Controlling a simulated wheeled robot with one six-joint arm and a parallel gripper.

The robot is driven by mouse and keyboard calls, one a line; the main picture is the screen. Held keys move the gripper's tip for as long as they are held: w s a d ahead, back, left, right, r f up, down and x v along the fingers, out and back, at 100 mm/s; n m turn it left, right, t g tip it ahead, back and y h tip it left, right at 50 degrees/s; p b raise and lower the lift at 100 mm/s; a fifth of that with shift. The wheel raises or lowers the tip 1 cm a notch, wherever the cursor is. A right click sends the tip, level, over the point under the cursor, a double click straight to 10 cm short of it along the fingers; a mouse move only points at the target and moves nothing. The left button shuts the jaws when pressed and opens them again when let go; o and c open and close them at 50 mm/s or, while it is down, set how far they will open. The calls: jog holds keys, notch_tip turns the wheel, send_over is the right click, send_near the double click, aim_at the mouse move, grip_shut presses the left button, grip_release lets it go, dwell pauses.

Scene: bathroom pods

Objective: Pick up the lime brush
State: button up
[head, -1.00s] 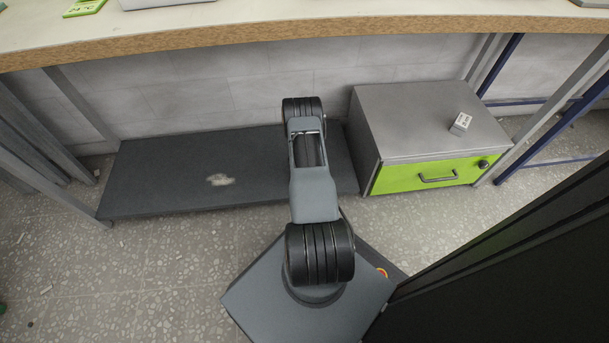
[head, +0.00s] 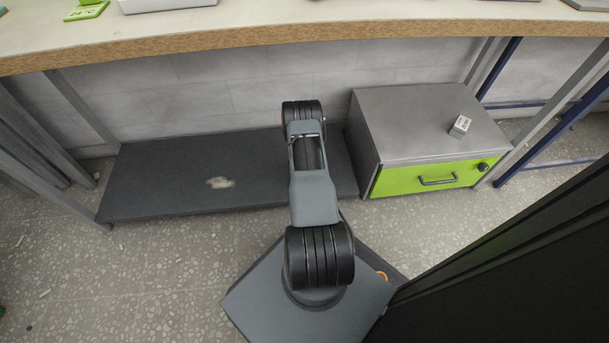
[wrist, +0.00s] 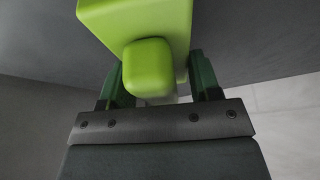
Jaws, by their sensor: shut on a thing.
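In the wrist view, a lime green thing, which looks like the lime brush (wrist: 160,20), has a broad block part and a smaller rounded knob facing the camera. My gripper (wrist: 160,88) has its green fingers on both sides of it and is shut on it. The rest of the brush runs out of the top of the picture. In the head view neither the brush nor the gripper shows; only my arm is seen reaching toward the table.
A pale worktop (head: 300,24) with a wooden front edge spans the top. Below it are a dark low shelf (head: 150,180) and a grey cabinet (head: 395,120) with a lime drawer (head: 410,179). A small white box (head: 460,126) stands on the cabinet. A lime card (head: 86,11) lies at the upper left.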

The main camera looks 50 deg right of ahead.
jog(key=shift+r, duration=0.45)
notch_tip(320, 180, up, 2)
jog(key=shift+r+p, duration=0.15)
jog(key=shift+p, duration=0.65)
jog(key=s+d+r+p, duration=0.2)
jog(key=s+r+p, duration=0.2)
jog(key=s+r, duration=0.6)
jog(key=shift+s+d, duration=0.15)
jog(key=shift+s, duration=1.8)
jog(key=shift+f, duration=0.1)
